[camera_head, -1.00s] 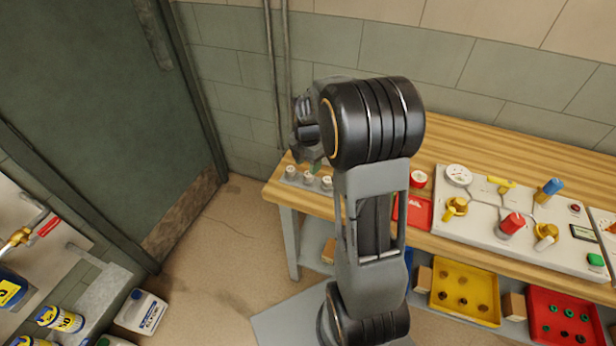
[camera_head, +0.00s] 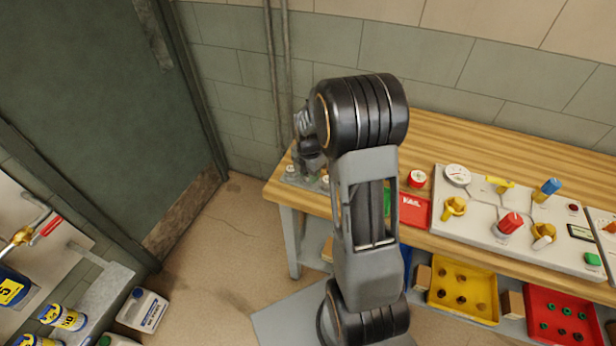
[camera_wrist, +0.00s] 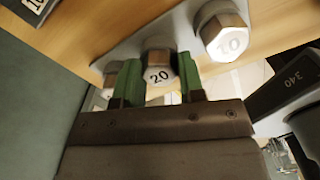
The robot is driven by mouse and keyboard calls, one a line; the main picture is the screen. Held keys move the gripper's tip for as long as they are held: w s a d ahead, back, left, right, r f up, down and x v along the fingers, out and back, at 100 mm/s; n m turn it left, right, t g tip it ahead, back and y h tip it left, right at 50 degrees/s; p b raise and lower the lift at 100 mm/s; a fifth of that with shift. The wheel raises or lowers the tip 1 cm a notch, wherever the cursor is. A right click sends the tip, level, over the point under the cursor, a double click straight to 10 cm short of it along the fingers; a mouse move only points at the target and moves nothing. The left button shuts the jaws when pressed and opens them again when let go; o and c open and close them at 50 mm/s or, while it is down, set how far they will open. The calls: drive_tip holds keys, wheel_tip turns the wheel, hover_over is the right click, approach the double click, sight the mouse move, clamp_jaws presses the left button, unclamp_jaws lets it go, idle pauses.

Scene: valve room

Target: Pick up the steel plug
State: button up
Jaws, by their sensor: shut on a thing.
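Steel hex plugs sit on a grey plate at the left end of the wooden bench. In the wrist view a steel plug marked 20 (camera_wrist: 159,73) is between the green fingers of my gripper (camera_wrist: 160,80), which is shut on it. I cannot tell whether it is clear of the plate. A larger plug marked 10 (camera_wrist: 229,40) stands to its right on the plate (camera_wrist: 185,24); another is partly hidden behind the left finger. In the head view my gripper (camera_head: 309,160) is low over the plate, largely hidden by my arm.
Yellow (camera_head: 440,297) and red (camera_head: 541,332) trays are on the shelf below. A wall is behind the bench.

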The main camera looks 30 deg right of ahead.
drive_tip(key=shift+c, duration=0.7)
